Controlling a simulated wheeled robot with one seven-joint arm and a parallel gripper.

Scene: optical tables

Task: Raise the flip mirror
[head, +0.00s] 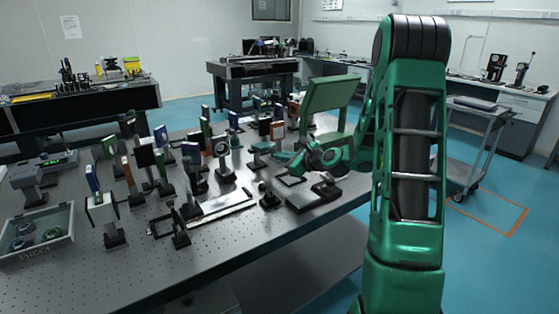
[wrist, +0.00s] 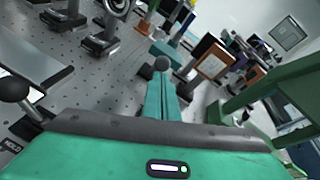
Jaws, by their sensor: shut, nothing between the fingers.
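My green gripper (head: 287,160) is over the right part of the optical table, above low dark mounts near the edge. In the wrist view my gripper (wrist: 162,68) shows as closed green fingers pointing forward, with nothing between them. A black ball-ended lever (wrist: 15,90) stands at the left of the wrist view, beside a dark base with a partly readable label. It is apart from my fingers. A similar dark knob (head: 263,187) shows left of my gripper in the head view. I cannot tell for certain which mount is the flip mirror; my arm hides part of this area.
The perforated optical table (head: 240,235) is crowded with upright optic mounts. A large green panel (head: 328,97) stands behind my gripper. An open case (head: 38,238) sits at the left front. A grey cart (head: 483,125) stands right; the table's front edge is fairly clear.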

